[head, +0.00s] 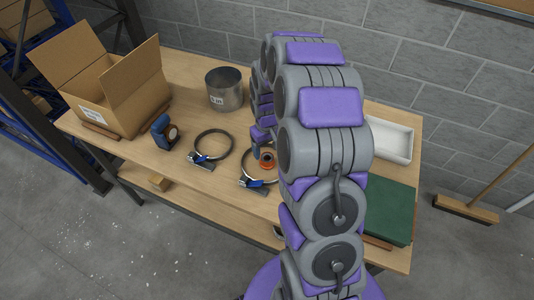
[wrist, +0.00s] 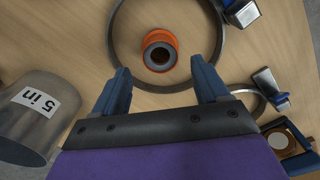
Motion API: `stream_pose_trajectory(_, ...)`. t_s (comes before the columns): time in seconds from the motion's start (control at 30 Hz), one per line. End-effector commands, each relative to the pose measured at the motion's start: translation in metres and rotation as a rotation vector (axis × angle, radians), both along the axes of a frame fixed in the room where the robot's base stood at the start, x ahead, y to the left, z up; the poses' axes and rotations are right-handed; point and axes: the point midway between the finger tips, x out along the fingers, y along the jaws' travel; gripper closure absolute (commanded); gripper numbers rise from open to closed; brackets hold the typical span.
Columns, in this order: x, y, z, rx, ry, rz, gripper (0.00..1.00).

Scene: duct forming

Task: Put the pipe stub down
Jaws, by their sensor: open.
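The pipe stub (head: 224,95), a grey metal cylinder with a white "5 in" label, stands upright on the wooden table (head: 190,72) behind the clamp rings in the head view. In the wrist view the pipe stub (wrist: 38,130) is at the lower left, outside my jaws and apart from them. My gripper (wrist: 163,82) is open and empty, its two blue fingers spread over bare table. In the head view my arm hides most of the gripper. Just ahead of the fingers, a metal clamp ring (wrist: 114,40) lies around a small orange ringed object (wrist: 160,50).
A second clamp ring (head: 200,137) lies left of the first. A blue tool-like object (head: 161,131) and an open cardboard box (head: 125,90) are further left. A white tray (head: 390,142) and a green box (head: 389,209) are at the right, partly behind my arm.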

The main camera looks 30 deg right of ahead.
Motion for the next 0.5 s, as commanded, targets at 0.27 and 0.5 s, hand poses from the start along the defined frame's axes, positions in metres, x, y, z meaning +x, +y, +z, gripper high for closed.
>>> stream_pose_trajectory(0.27,0.001,0.000,0.052,0.000,-0.002,0.000,0.26)
stream_pose_trajectory(0.5,-0.021,0.021,0.085,0.005,0.011,0.007,0.26)
